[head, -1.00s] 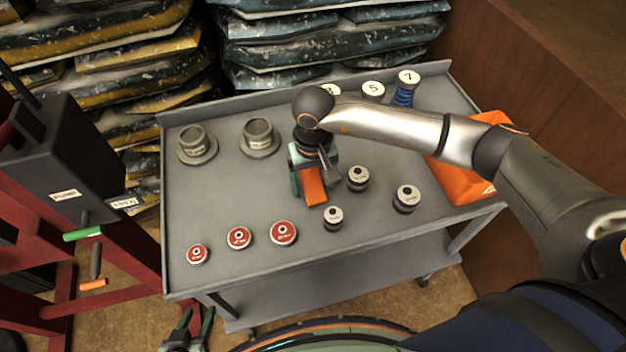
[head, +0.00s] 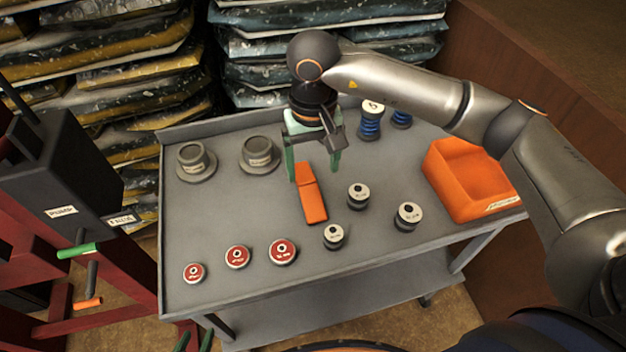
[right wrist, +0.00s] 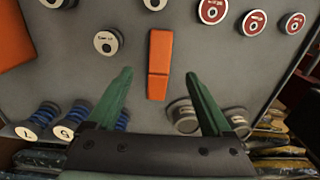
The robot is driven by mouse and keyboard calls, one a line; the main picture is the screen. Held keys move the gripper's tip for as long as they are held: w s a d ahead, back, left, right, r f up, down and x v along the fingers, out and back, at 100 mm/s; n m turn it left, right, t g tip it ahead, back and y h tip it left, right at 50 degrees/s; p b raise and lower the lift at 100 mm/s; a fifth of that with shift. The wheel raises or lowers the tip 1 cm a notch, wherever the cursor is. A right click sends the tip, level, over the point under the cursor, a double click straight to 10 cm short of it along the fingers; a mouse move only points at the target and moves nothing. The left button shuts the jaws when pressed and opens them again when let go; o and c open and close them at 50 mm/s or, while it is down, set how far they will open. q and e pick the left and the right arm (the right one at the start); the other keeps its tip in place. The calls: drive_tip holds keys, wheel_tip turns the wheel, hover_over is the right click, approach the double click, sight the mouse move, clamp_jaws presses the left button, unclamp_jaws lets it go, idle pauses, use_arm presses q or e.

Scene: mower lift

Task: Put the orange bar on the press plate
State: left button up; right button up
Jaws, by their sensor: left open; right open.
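The orange bar (head: 312,200) lies flat on the grey cart top, and it also shows in the right wrist view (right wrist: 160,62). My right gripper (head: 314,168) is open and empty above the bar's far end. In the right wrist view its green fingers (right wrist: 158,76) are spread either side of the bar's line, apart from it. My left gripper (head: 195,342) shows only its green fingertips at the bottom edge; they are apart. The red-framed press with a black pump box (head: 60,175) stands at the left. I cannot make out its plate.
Red-topped discs (head: 237,257) and small white-topped weights (head: 358,195) stand near the bar. Two grey flanged cups (head: 260,157), blue springs (head: 370,122) and an orange bin (head: 468,190) are also on the cart (head: 215,215). Stacked bags (head: 110,60) rise behind.

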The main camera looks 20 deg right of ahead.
drive_tip(key=shift+o, duration=0.5)
drive_tip(key=shift+r, duration=0.3)
drive_tip(key=b, duration=0.5)
hover_over(313, 201)
drive_tip(key=f, duration=0.5)
drive_tip(key=shift+s+a, duration=0.2)
drive_tip(key=shift+s, duration=0.15)
drive_tip(key=f, duration=0.6)
drive_tip(key=shift+w+d+f+p, duration=0.15)
drive_tip(key=shift+w+f+p, duration=0.1)
drive_tip(key=shift+p, duration=0.1)
clamp_jaws()
drive_tip(key=shift+r, duration=0.15)
